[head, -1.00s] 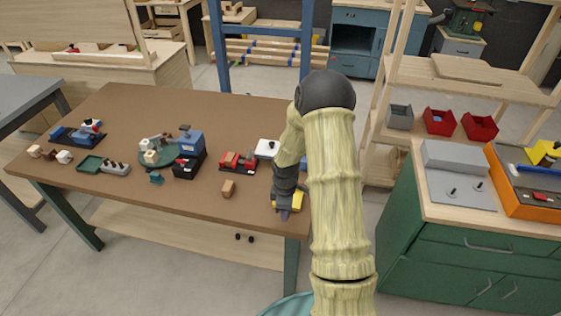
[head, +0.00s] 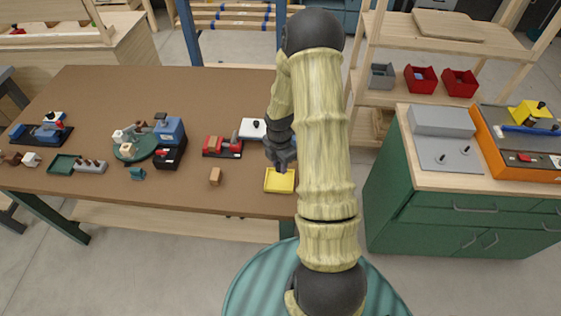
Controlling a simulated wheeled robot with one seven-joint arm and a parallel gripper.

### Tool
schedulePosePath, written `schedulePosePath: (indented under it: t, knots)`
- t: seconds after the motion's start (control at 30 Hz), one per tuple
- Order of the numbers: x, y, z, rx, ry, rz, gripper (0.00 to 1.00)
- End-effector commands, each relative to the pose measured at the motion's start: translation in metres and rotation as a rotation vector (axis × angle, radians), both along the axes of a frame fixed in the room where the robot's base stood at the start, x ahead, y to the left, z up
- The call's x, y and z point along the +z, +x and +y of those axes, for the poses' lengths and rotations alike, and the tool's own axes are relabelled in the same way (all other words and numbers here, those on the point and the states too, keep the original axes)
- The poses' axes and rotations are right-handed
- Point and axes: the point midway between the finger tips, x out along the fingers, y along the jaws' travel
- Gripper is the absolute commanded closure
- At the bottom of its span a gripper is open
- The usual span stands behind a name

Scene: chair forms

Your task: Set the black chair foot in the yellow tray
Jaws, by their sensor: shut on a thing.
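The yellow tray (head: 280,182) lies near the front right edge of the brown table. My gripper (head: 282,166) points down just above the tray's back edge. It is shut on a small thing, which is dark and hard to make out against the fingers. I cannot tell whether that thing is the black chair foot, or whether it touches the tray. The visible part of the tray's floor looks bare.
A small brown block (head: 215,176) lies left of the tray. A red block set (head: 222,147) and a white pad (head: 252,129) are farther back. A green round tray (head: 135,148) and blue box (head: 169,130) stand left. A green cabinet (head: 440,220) stands right.

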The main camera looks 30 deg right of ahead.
Motion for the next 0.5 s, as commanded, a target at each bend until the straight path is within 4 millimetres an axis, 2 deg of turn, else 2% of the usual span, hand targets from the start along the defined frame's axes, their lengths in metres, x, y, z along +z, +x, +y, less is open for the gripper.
schedulePosePath:
  t: [0.17,0.5]
  knots:
    - [-0.01,0.0,-0.001,-0.002,0.0,0.0,0.94]
    - [-0.042,-0.001,-0.004,-0.01,0.0,0.0,0.94]
